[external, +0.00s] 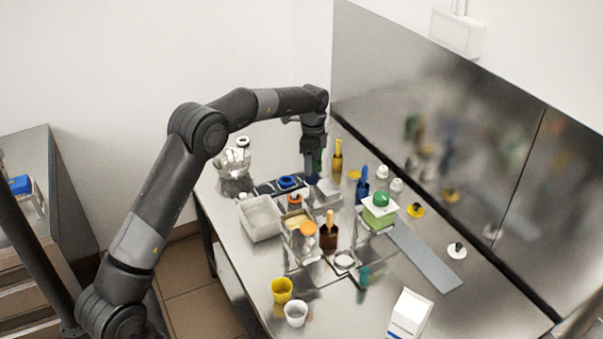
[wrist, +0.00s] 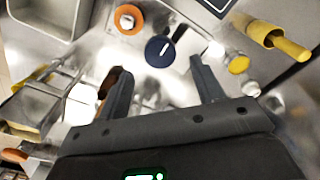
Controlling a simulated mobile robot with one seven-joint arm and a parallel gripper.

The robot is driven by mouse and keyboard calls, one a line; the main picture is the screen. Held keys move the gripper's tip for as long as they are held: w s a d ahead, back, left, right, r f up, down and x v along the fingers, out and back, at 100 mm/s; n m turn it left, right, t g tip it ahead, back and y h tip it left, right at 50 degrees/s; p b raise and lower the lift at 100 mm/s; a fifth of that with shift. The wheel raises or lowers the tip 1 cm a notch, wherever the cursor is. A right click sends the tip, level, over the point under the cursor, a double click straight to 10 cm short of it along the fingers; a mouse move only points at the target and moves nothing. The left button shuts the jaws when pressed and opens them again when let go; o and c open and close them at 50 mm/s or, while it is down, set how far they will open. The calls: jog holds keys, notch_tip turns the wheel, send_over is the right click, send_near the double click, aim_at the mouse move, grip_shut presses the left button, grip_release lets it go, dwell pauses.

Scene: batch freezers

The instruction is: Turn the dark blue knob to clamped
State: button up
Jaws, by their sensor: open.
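The dark blue knob (wrist: 161,51) is round and shows a white pointer line on its top, slanting up to the right in the wrist view. It stands on a shiny metal surface, just beyond my fingertips and between their lines. My gripper (wrist: 160,66) is open and empty, with one finger on each side below the knob in the picture. In the external view my gripper (external: 313,168) points down over the back left of the table, and its fingers mostly hide what is below. I cannot read any clamped marking.
An orange round part (wrist: 128,19) is close left of the knob. A white bin (external: 262,232) and a brighter blue ring (external: 288,182) are nearby.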

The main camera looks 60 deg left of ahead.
aim_at(312, 187)
notch_tip(312, 187, down, 5)
jog(key=shift+f, duration=0.1)
dwell(0.3)
jog(key=c, duration=1)
jog(key=shift+o, duration=0.2)
